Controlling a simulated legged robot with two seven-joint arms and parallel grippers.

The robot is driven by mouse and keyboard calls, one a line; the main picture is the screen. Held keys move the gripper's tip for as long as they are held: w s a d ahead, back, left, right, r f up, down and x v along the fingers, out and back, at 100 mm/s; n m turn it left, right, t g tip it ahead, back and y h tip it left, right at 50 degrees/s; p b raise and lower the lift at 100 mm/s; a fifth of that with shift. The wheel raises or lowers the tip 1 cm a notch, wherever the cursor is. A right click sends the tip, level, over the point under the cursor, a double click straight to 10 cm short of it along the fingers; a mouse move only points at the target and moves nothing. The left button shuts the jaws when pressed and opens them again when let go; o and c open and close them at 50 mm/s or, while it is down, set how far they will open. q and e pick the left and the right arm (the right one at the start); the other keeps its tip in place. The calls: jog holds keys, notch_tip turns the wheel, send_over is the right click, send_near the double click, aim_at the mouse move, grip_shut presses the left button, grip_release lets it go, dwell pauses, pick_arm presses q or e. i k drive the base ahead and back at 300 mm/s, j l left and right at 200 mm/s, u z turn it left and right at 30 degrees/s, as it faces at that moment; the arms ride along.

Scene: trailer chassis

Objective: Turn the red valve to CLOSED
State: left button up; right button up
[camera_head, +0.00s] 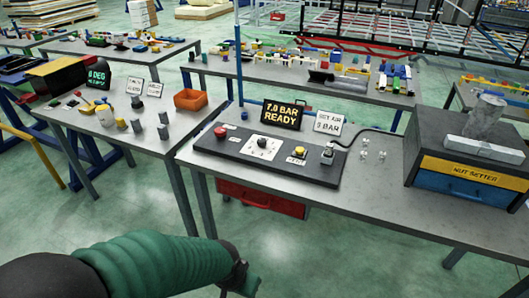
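A long dark panel (290,164) lies on the near grey table. A round red knob (220,132) stands at its left end; I cannot tell whether this is the red valve. A white dial plate with a dark knob (262,144) and a yellow button (299,152) are on the same panel. No CLOSED marking is readable. My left arm comes in from the lower left in a green sleeve. Its dark gripper (243,276) is low in front of the table, apart from the panel; its fingers are not clear. My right gripper is not in view.
A sign reading "7.0 BAR READY" (284,114) and a white "SET AIR" sign (328,124) stand behind the panel. A blue and yellow drawer box (470,178) stands at the right. A left table (150,140) holds an orange bin (190,100). The front tabletop right of the panel is mostly clear.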

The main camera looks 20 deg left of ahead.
aim_at(220, 131)
jog(key=i+j+u, duration=0.1)
jog(key=u, duration=0.8)
